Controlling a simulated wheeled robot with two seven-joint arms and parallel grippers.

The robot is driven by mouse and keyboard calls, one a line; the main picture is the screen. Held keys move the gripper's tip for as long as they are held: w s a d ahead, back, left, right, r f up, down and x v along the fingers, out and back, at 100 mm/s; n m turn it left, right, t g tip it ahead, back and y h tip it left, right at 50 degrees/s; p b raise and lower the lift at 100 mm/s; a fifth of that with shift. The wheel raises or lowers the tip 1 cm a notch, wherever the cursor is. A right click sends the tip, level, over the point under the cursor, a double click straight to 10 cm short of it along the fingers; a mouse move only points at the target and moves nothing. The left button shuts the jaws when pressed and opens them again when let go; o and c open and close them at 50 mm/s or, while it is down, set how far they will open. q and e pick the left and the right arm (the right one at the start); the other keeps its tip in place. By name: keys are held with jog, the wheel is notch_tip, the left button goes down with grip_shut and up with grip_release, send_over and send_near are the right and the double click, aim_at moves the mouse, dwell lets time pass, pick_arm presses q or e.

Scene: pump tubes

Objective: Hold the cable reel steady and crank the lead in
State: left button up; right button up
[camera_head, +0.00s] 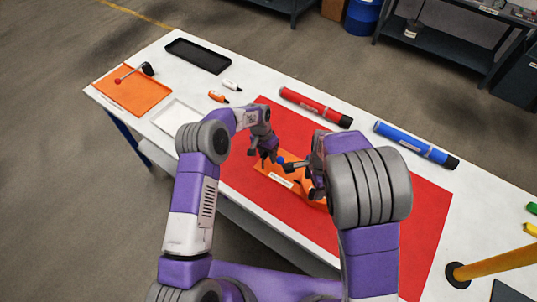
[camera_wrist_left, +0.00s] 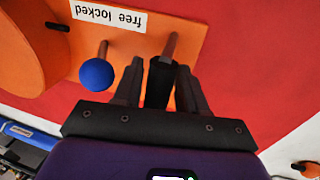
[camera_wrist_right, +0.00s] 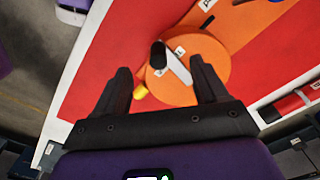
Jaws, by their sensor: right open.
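The orange cable reel (camera_head: 264,166) lies on a red mat, largely hidden by my arms in the head view. Its base carries a "free locked" label (camera_wrist_left: 108,14), a blue ball knob (camera_wrist_left: 96,74) and a brown post with a black grip (camera_wrist_left: 160,82). My left gripper (camera_wrist_left: 159,68) has its fingers close on both sides of the black grip. In the right wrist view the round orange drum (camera_wrist_right: 212,72) has a pale crank arm (camera_wrist_right: 179,68) with a black knob (camera_wrist_right: 157,55). My right gripper (camera_wrist_right: 160,75) is open above the crank, its fingers apart and empty.
A red tube (camera_head: 315,106) and a blue tube (camera_head: 415,144) lie at the back. A yellow pole (camera_head: 495,264) stands right. The red mat (camera_head: 410,200) has bare room on the right.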

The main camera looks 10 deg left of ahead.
pick_arm(q)
jog(key=shift+o, duration=1.3)
jog(key=shift+r, duration=0.15)
notch_tip(320, 180, up, 8)
jog(key=a, duration=0.1)
jog(key=shift+w+a, duration=0.15)
jog(key=shift+w, duration=0.2)
